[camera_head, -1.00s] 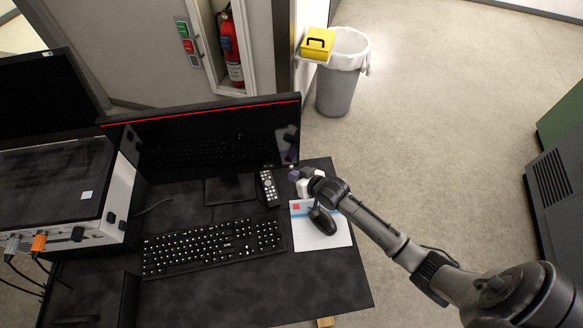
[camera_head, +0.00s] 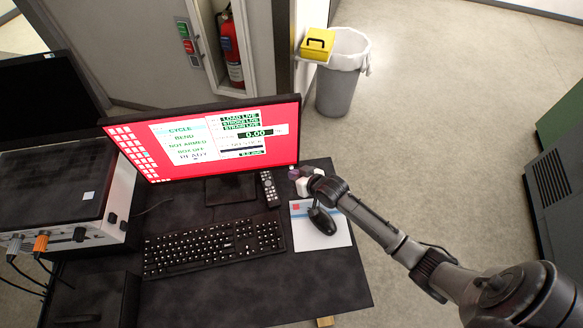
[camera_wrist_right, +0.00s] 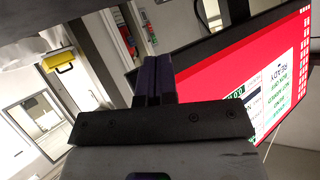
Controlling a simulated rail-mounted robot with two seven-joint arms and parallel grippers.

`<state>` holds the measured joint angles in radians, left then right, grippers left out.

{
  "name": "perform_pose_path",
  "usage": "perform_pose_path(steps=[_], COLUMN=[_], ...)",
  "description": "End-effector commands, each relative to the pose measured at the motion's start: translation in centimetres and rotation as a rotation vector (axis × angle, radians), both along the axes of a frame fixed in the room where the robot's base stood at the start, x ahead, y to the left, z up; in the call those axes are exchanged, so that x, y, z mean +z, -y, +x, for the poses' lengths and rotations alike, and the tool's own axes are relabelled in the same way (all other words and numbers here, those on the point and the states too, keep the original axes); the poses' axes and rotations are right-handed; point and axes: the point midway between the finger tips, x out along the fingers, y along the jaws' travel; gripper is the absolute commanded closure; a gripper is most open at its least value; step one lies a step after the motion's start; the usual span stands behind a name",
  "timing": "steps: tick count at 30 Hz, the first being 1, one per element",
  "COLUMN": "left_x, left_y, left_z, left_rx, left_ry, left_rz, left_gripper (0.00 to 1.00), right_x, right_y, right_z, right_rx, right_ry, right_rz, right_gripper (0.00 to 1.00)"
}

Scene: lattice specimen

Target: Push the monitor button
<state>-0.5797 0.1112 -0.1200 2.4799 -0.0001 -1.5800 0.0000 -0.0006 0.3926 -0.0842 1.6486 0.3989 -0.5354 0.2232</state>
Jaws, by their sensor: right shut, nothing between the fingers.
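The monitor (camera_head: 210,140) stands at the back of the dark desk. Its screen is lit red with white panels and readouts, one reading "0.00". The monitor's button cannot be made out in either view. My right gripper (camera_head: 296,173) is just off the monitor's lower right corner. In the right wrist view its purple fingers (camera_wrist_right: 153,80) are together with nothing between them, and their tips overlap the view of the monitor's edge (camera_wrist_right: 240,70). I cannot tell if they touch it. My left gripper is not in view.
A boxed device (camera_head: 60,190) stands left. A bin (camera_head: 338,90) stands behind, with a yellow box (camera_head: 318,43) near it.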

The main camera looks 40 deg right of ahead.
Motion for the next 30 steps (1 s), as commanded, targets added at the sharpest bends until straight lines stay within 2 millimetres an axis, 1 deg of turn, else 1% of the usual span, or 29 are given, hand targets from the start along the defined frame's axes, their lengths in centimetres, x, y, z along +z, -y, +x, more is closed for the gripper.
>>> perform_pose_path(steps=[1,4,14,17,30], left_x=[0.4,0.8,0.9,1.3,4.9], left_y=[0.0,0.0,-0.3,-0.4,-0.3], left_z=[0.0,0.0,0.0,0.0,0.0], left_rx=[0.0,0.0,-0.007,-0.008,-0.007], left_ry=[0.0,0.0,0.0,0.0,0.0], left_rz=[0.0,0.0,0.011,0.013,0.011], left_gripper=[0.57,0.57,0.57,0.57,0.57], right_x=[0.2,0.2,0.0,0.1,0.3], right_y=[-0.1,-0.2,-0.3,-0.5,-2.6], right_z=[-0.2,-0.4,-0.6,-0.8,-4.3], right_rx=[0.0,0.0,0.0,0.0,0.0], right_ry=[-0.001,-0.001,-0.001,-0.001,-0.002], right_rz=[0.0,0.001,0.0,0.0,0.002], right_gripper=[1.0,1.0,1.0,1.0,1.0])
